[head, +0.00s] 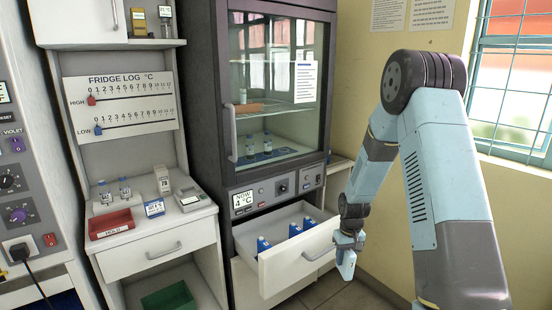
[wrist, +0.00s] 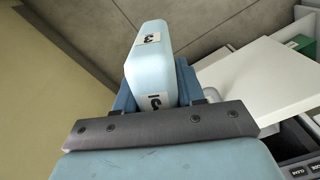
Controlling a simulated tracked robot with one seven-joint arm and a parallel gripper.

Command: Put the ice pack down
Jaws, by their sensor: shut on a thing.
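My gripper (head: 348,240) is shut on a pale blue ice pack (head: 347,264), which hangs below the jaws at the right end of the open drawer. In the wrist view the ice pack (wrist: 152,55) sits between the jaws and carries small white labels with a dark digit. The drawer's panel (wrist: 255,80) shows at the right of the wrist view.
At left, a white counter (head: 150,235) bears a red tray (head: 110,223), small vials and a sign. A green bin (head: 168,299) sits below. Bare floor (head: 345,295) lies right of the drawer.

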